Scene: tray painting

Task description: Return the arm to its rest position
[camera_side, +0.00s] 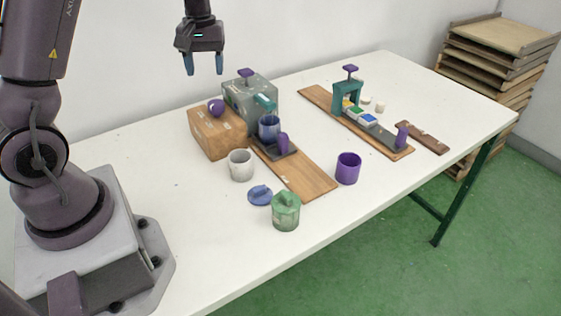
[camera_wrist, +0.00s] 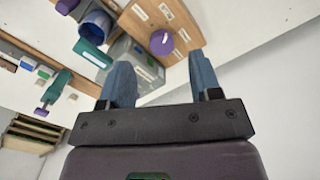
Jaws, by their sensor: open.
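My gripper (camera_side: 204,64) hangs in the air at the top of the side view, above and behind the wooden box and the grey machine. Its two blue fingers are apart with nothing between them. In the wrist view my gripper (camera_wrist: 160,80) also shows open and empty. The wooden box (camera_side: 213,135) has a purple knob (camera_side: 216,107) on top. The grey machine (camera_side: 240,97) beside it has a purple handle and a teal part. A blue cup (camera_side: 269,128) stands in front of the machine on a dark holder. My gripper touches none of these.
A teal press (camera_side: 347,95) with paint blocks stands at the right. A tray stack (camera_side: 497,70) stands beyond the table.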

